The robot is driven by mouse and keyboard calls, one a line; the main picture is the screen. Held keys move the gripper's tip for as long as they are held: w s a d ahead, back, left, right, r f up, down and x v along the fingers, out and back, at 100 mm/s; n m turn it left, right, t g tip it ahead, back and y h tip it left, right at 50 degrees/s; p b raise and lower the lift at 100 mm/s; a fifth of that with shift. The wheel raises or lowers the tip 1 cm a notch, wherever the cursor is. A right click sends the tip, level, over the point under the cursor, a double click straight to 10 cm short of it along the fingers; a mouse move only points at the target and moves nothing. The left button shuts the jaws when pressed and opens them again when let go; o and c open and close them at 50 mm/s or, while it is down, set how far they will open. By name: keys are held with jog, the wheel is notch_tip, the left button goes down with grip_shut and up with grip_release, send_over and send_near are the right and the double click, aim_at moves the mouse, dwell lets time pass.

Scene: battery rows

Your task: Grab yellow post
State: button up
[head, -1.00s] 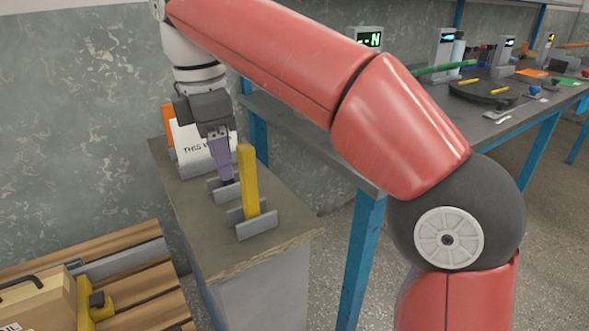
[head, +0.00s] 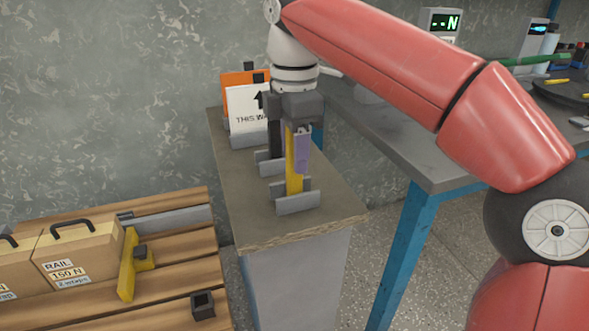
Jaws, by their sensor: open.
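The yellow post (head: 293,172) stands upright in a grey slotted holder (head: 299,204) near the front of the narrow stand, in the head view. My gripper (head: 297,160) points down over the post from above, and its body hides the post's top. One purple finger hangs along the right side of the post and overlaps it in the picture. The other finger is hidden, so I cannot tell whether either touches the post. My gripper is open.
A dark post (head: 275,140) stands in a holder just behind the yellow one. A white sign (head: 248,110) and an orange panel (head: 236,82) are farther back. The grey workbench (head: 395,140) is at right; a wooden pallet (head: 165,280) with boxes is at left.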

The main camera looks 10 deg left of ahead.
grip_shut()
dwell(0.3)
